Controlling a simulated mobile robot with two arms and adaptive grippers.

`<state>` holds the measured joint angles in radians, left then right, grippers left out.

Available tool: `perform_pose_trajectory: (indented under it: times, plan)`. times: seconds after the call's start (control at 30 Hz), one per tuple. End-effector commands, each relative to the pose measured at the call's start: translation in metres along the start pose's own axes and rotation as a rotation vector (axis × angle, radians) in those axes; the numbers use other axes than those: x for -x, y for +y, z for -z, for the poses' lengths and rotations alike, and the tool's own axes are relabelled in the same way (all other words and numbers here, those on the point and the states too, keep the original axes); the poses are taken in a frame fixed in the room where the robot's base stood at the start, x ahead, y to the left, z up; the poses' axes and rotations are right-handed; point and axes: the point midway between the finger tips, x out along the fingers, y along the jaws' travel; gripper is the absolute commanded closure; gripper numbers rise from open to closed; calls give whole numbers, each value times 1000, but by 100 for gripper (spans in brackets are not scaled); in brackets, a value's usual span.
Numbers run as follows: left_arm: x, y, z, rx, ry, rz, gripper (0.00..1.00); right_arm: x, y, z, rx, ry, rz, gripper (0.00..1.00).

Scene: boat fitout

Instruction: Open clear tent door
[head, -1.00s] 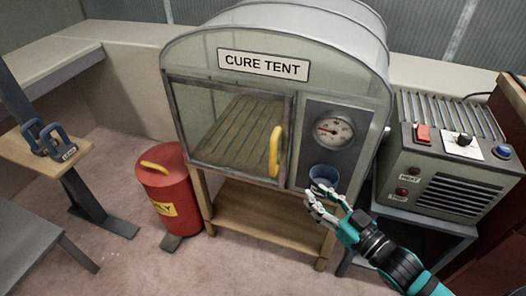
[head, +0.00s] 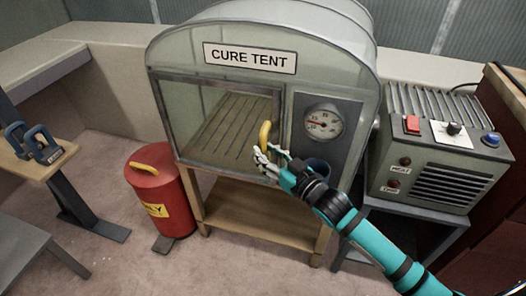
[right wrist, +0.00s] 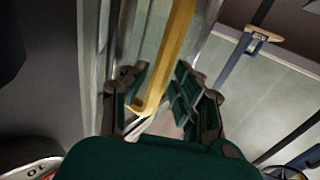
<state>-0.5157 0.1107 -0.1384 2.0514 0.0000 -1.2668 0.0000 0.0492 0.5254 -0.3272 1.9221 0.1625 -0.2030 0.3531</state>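The clear tent door (head: 215,120) is a framed pane on the front of the cure tent (head: 172,60), and it looks shut. Its yellow upright handle (head: 265,134) is at the door's right edge. My right gripper (head: 264,159) is at the handle's lower end, which its fingers partly hide. In the right wrist view the yellow handle (right wrist: 172,50) runs down between the two fingers of my right gripper (right wrist: 155,92). The fingers stand apart, with gaps beside the handle; I cannot tell if one touches it. My left gripper is not in view.
A grey heater unit (head: 440,150) stands further right. A red bin (head: 158,195) stands on the floor at left. A bench with blue clamps (head: 35,142) is far left.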

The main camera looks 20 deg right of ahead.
Motion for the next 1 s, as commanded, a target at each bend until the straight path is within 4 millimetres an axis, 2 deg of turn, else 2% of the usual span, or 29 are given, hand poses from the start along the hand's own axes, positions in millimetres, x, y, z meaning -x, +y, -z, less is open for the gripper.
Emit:
perform_pose_trajectory:
  times: [0.2,0.47,0.7,1.0]
  plan:
    - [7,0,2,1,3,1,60,-16,0,0,0,0,0,72]
    - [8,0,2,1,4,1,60,-17,0,0,0,-1,1,72]
    - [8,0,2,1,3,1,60,-17,0,0,0,-1,1,100]
    - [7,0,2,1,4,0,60,-17,0,0,0,-1,0,100]
